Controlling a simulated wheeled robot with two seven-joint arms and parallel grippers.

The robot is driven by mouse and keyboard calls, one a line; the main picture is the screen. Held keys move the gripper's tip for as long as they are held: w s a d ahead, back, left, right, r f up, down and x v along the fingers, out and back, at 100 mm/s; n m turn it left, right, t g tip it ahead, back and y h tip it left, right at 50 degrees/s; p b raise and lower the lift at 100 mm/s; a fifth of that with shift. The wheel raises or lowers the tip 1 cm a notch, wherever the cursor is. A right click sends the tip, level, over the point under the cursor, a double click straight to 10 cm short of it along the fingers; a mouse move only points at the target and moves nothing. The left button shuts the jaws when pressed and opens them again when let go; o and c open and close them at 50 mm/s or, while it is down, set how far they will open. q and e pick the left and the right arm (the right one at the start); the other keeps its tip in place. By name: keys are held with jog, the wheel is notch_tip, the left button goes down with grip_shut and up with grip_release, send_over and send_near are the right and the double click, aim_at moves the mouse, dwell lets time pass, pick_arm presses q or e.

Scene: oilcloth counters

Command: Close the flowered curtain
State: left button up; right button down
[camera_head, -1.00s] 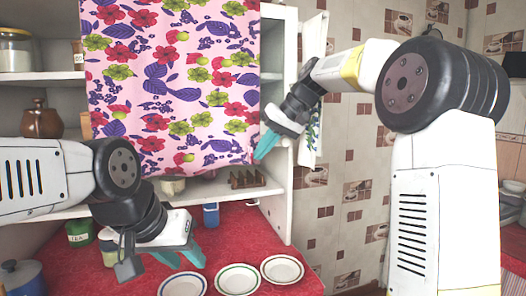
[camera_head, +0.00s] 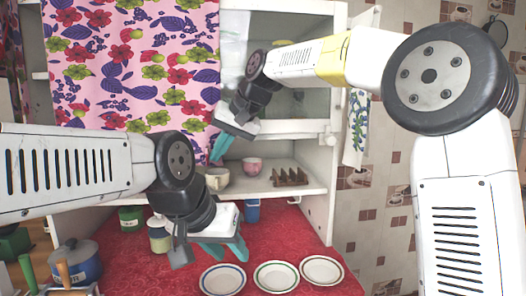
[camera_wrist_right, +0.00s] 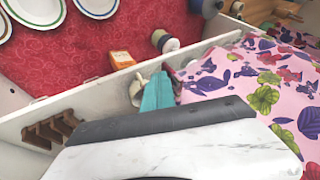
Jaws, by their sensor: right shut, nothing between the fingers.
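The flowered curtain (camera_head: 135,70), pink with red, purple and green flowers, hangs over the left part of the shelf unit. The right part of the unit is uncovered. The curtain also fills the right side of the right wrist view (camera_wrist_right: 265,85). My right gripper (camera_head: 221,148) is shut and empty at the curtain's lower right edge, its teal fingers pointing down. In the right wrist view its fingers (camera_wrist_right: 157,93) are close beside the curtain's edge; whether they touch it I cannot tell. My left gripper (camera_head: 222,250) is open and empty, low over the red counter.
Cups (camera_head: 252,165) and a brown rack (camera_head: 290,177) stand on the shelf below the curtain. Several plates (camera_head: 276,277) lie on the red counter (camera_head: 310,237). A blue pot (camera_head: 77,262) is at lower left. A patterned towel (camera_head: 357,130) hangs at the unit's right side.

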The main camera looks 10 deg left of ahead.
jog(key=s+a, duration=0.2)
jog(key=a, duration=0.6)
jog(key=shift+s, duration=0.35)
